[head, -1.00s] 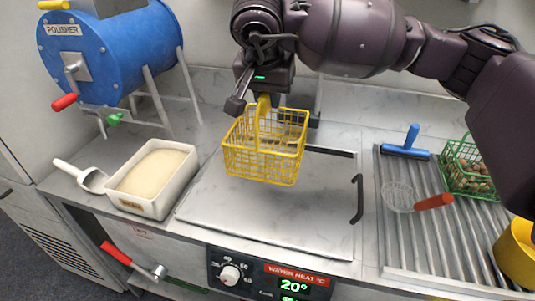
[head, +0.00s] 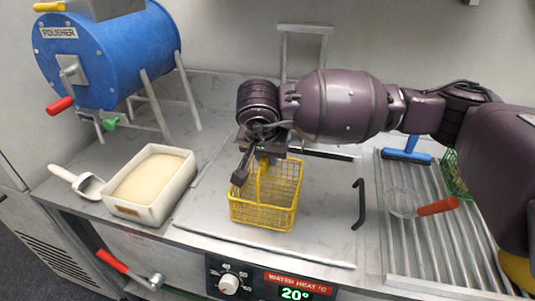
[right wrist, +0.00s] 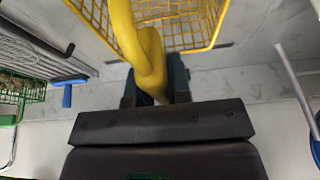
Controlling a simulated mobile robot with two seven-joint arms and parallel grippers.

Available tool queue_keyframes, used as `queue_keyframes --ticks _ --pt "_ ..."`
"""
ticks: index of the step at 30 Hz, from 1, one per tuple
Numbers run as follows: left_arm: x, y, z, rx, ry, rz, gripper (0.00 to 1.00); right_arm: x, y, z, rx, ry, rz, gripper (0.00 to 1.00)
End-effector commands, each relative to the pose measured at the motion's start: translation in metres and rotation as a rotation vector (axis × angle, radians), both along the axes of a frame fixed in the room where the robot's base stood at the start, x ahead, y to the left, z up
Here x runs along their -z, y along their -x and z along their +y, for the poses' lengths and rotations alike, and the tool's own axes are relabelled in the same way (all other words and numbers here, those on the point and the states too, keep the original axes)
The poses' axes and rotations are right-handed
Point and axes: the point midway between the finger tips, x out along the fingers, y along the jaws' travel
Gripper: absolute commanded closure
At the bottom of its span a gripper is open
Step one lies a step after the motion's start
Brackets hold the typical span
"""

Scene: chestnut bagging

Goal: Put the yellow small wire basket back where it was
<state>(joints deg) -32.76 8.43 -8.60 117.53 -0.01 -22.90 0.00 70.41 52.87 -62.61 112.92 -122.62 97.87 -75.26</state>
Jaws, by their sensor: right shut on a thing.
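The yellow small wire basket (head: 264,207) is in the middle of the head view, over the metal lid (head: 315,230). It looks upright and empty. I cannot tell whether its bottom touches the lid. My right gripper (head: 266,158) is above it and shut on its yellow handle. In the right wrist view the handle runs between the fingers (right wrist: 155,85), with the basket's mesh (right wrist: 180,22) beyond. My left gripper is not in view.
A white tray of pale grain (head: 128,210) and a white scoop (head: 78,181) stand to the left, below the blue polisher (head: 110,55). The ribbed rack (head: 440,235) at right holds a skimmer (head: 402,202), a blue-handled tool (head: 405,156) and a green basket (head: 455,177).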

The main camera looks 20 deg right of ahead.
Motion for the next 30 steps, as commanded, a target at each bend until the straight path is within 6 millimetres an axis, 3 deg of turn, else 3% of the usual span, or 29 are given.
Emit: queue_keyframes --ticks 10,11,16,25,30 --pt "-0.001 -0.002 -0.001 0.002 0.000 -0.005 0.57 0.002 0.000 0.000 0.001 -0.001 -0.002 1.00" --pt "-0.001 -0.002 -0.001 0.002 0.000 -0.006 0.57 0.002 0.000 0.000 0.001 -0.001 -0.002 0.81" --pt "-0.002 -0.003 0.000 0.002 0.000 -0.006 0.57 0.002 0.000 0.000 0.001 -0.001 -0.002 0.57" --pt "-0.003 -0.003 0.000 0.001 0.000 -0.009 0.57 -0.001 0.000 0.000 0.000 -0.001 -0.003 0.57" --pt "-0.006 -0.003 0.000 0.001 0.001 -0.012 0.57 -0.016 0.004 0.003 -0.002 -0.001 -0.005 0.57"
